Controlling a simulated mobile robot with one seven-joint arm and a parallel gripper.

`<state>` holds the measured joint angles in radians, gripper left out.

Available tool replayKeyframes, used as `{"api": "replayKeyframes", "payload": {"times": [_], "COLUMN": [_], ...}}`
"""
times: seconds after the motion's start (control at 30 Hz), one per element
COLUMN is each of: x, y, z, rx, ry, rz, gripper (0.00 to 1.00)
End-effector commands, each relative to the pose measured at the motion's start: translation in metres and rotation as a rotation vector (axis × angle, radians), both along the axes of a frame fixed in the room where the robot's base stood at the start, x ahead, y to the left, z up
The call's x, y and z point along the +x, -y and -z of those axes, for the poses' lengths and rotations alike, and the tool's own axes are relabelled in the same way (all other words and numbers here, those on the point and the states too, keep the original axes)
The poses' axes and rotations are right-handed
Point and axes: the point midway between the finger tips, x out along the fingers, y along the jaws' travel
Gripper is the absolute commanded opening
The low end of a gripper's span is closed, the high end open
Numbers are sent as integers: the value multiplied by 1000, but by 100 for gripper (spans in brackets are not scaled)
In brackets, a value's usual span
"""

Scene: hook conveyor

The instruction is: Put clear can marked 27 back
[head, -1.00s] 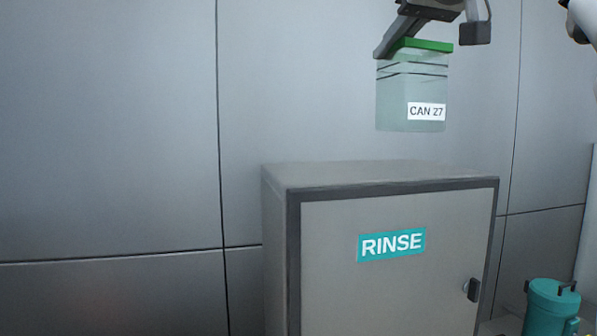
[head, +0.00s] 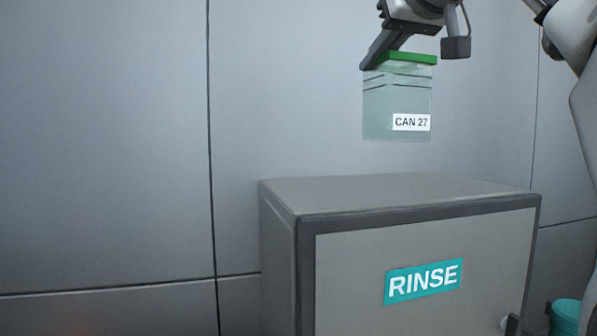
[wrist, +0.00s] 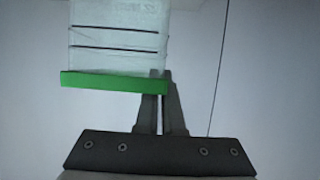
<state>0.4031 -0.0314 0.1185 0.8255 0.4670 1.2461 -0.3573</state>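The clear can marked 27 (head: 396,104) hangs upright in the air above the grey RINSE cabinet, clear of its top. It has a green lid or rim (head: 408,57), two dark lines around its upper part and a white label reading CAN 27. My gripper (head: 368,65) is shut on the can at its green edge, at the can's upper left in the head view. In the wrist view, my finger tips (wrist: 160,75) are close together at the right end of the green edge, and the can (wrist: 118,40) appears beyond it. The exact grip is partly hidden.
The grey RINSE cabinet (head: 420,262) stands below the can, with a flat, bare top (head: 390,190) and a dark door latch. A plain grey panel wall (head: 110,140) is behind. A teal container (head: 565,316) shows at the lower right.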

Motion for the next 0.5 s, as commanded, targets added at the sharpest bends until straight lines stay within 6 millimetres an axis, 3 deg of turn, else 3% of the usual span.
{"api": "replayKeyframes", "payload": {"times": [0.3, 0.5], "x": [62, 91], "y": [-33, -47], "z": [43, 61], "rx": [2, 1], "ry": [-7, -3], "rz": [-5, -2], "gripper": [0, 0]}}
